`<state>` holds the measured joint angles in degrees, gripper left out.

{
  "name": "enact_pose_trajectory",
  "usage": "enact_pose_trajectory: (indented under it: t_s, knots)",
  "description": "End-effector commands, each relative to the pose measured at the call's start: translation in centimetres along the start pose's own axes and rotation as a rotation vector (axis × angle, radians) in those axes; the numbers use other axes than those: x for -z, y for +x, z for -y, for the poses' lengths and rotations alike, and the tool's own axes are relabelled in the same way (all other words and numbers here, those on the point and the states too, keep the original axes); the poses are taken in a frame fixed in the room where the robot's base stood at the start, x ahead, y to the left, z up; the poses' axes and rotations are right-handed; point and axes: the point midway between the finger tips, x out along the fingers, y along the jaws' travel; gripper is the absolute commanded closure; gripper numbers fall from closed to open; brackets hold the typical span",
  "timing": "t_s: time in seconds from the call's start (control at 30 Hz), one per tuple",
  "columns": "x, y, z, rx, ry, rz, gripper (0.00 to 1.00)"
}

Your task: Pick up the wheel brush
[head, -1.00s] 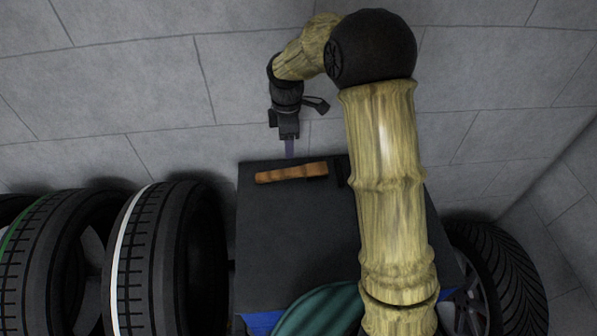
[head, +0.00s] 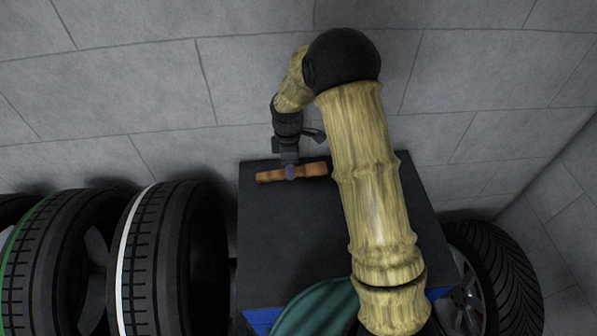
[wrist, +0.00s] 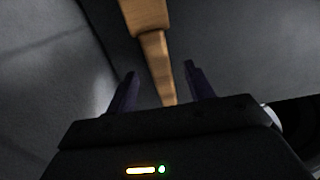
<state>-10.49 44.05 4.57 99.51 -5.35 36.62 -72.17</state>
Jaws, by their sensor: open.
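The wheel brush (head: 312,170), with a wooden orange-brown handle, lies near the back edge of the dark cabinet top (head: 290,225). My gripper (head: 291,172) is right at the brush in the head view, and its fingers overlap the handle there. In the wrist view the brush (wrist: 151,45) runs from the top edge down between the two open fingers of my gripper (wrist: 160,88). The jaws are apart. I cannot tell whether a finger touches the wood. The lower end of the brush is hidden behind the gripper body in the wrist view.
Several upright tyres (head: 170,260) stand close to the cabinet's left side. Another wheel (head: 490,270) stands at its right. A green rounded object (head: 318,310) sits at the cabinet's front. A grey block wall (head: 130,90) rises behind. The middle of the cabinet top is clear.

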Motion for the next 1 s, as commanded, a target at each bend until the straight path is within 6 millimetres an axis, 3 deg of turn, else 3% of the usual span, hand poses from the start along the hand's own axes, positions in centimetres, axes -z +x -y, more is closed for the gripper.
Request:
enact_pose_trajectory:
  t_s: [0.3, 0.83, 0.87, 1.0]
  knots:
    - [0.1, 3.7, 0.0, 0.002, 0.0, 0.001, 0.47]
    - [0.1, 3.9, -0.1, 0.0, 0.0, 0.0, 0.47]
    - [0.1, 3.9, -0.1, 0.0, 0.0, 0.0, 0.49]
    - [0.1, 3.9, -0.1, 0.0, 0.0, 0.0, 0.77]
